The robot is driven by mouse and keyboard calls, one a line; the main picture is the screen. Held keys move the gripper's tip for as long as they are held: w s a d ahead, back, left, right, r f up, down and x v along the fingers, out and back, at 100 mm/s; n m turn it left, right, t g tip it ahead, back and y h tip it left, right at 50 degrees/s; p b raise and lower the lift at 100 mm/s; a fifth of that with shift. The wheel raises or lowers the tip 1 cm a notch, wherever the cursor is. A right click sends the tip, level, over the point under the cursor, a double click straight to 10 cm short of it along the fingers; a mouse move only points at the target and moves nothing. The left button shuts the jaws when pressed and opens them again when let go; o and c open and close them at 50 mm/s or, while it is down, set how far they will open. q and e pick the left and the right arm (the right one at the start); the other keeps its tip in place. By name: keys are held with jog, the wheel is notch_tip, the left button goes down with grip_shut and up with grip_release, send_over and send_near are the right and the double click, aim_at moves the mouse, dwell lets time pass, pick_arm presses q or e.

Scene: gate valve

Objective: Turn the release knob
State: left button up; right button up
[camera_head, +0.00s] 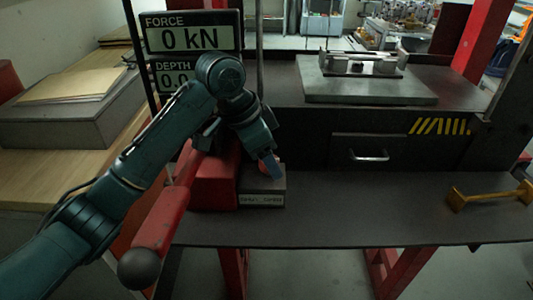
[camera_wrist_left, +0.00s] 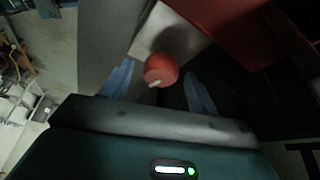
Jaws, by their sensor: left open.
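The release knob is a round red-orange knob (camera_wrist_left: 161,69) with a small white pointer mark, and it shows in the left wrist view between the two blue fingers. In the head view only a sliver of the knob (camera_head: 263,168) shows behind my finger, on top of a small grey block (camera_head: 262,200) with a label plate. My left gripper (camera_head: 272,166) is over that block; it also shows in the left wrist view (camera_wrist_left: 160,88). Its fingers are open on either side of the knob, with visible gaps. Whether they touch it cannot be told. My right gripper is not in view.
A red housing (camera_head: 215,182) stands left of the block, and a red lever with a black ball end (camera_head: 138,269) reaches toward the front. A display (camera_head: 190,37) reads 0 kN. A yellow handle piece (camera_head: 490,196) lies at the right. The dark bench between is clear.

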pick_arm(q)
jog(key=shift+c, duration=0.5)
jog(key=c, duration=0.9)
jog(key=shift+r+n+p, duration=0.25)
jog(key=shift+n+p, duration=0.05)
jog(key=shift+p, duration=0.85)
jog(key=shift+f+n, duration=0.1)
jog(key=shift+n, duration=0.3)
jog(key=shift+f+y, duration=0.15)
jog(key=shift+y, duration=0.15)
jog(key=o, duration=0.8)
jog(key=shift+t, duration=0.3)
jog(key=shift+o, duration=1)
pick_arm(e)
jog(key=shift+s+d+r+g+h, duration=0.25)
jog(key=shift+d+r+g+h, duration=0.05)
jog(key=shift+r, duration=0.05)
